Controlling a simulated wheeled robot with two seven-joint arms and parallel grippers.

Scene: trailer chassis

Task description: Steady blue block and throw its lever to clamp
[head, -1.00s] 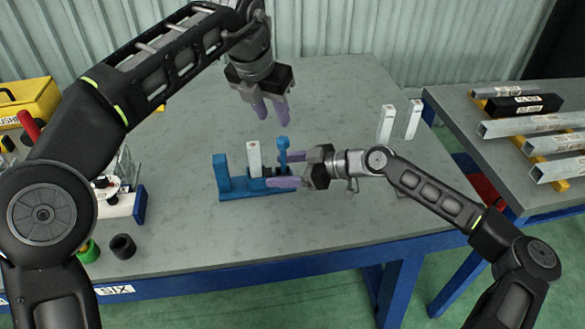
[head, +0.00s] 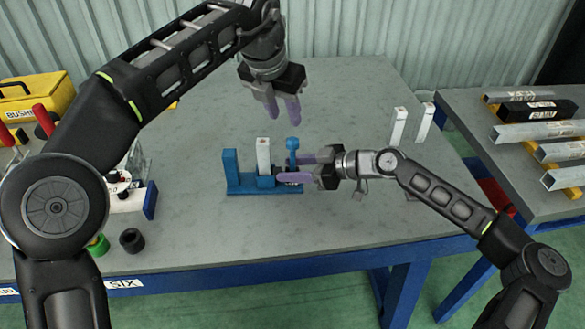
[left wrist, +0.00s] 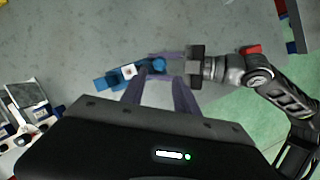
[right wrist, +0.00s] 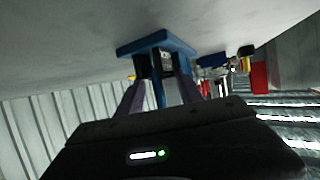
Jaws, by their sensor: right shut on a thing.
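The blue block (head: 231,180) stands on the table with a raised wall at its left end. A white upright piece (head: 263,155) stands in it. Its lever, with a round blue knob (head: 292,144), stands upright at the right end. My right gripper (head: 290,168) comes in from the right and is shut on the blue block near the lever; its fingers partly hide that end. My left gripper (head: 284,112) is open and empty, above and behind the knob, fingers pointing down. The block also shows in the left wrist view (left wrist: 105,83) and the right wrist view (right wrist: 150,42).
Two white uprights (head: 398,125) stand at the table's right. A white-and-blue fixture (head: 130,200) and a black ring (head: 132,240) are at the left, with a yellow toolbox (head: 35,98) behind. A second table (head: 510,170) holds metal bars. The table behind the block is clear.

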